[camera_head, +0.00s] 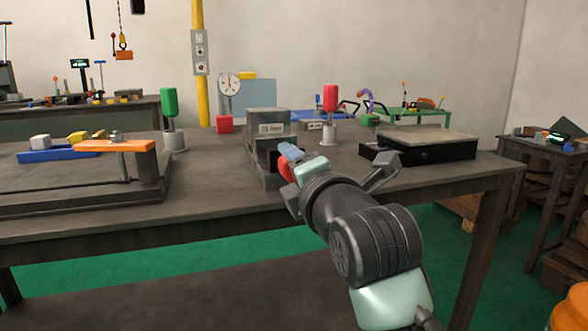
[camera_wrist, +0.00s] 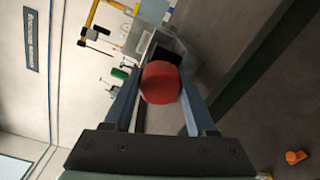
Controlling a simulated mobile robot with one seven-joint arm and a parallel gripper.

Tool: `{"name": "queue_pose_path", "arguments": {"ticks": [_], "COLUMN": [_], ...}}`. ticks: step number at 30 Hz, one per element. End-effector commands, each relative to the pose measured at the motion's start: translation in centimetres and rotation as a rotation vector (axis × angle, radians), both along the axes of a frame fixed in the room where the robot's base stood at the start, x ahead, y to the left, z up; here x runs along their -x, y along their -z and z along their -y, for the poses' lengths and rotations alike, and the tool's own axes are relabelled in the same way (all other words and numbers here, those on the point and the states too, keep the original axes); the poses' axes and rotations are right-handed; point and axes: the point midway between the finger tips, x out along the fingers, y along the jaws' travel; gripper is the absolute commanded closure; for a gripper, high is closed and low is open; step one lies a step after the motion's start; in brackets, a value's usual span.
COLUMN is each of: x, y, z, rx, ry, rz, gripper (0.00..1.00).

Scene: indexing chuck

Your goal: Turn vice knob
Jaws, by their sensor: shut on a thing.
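The grey indexing chuck (camera_head: 262,128), a stepped block with a label on top, stands near the front edge of the table. A red knob (camera_head: 285,169) shows at its front right side, partly covered by my gripper (camera_head: 287,161). In the wrist view the round red knob (camera_wrist: 160,83) sits between the two blue fingers of my gripper (camera_wrist: 160,88), which are shut on it. The chuck's dark grey body shows behind the knob. The finger contact is partly hidden in the head view.
A red-handled tool (camera_head: 330,100) on a grey stand and a black flat plate device (camera_head: 420,146) stand to the right. A green-handled tool (camera_head: 169,103) and an orange clamp bar (camera_head: 116,146) are to the left. The front table (camera_head: 215,198) has bare room left of the chuck.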

Motion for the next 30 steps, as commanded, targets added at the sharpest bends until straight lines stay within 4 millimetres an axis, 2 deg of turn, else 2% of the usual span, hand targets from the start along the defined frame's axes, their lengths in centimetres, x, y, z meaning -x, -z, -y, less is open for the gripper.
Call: {"name": "queue_pose_path", "arguments": {"ticks": [14, 15, 19, 20, 30], "x": [-0.03, -0.03, -0.02, -0.02, 0.25], "y": [0.38, 0.38, 0.32, 0.29, 0.16], "z": [0.00, 0.00, 0.00, 0.00, 0.18], "rx": [0.015, 0.015, 0.015, 0.015, 0.014], "ry": [0.000, 0.000, 0.000, 0.000, 0.001], "rz": [-0.005, -0.005, -0.003, -0.003, -0.001], "gripper": [0.99, 0.42, 0.18, 0.15, 0.15]}}
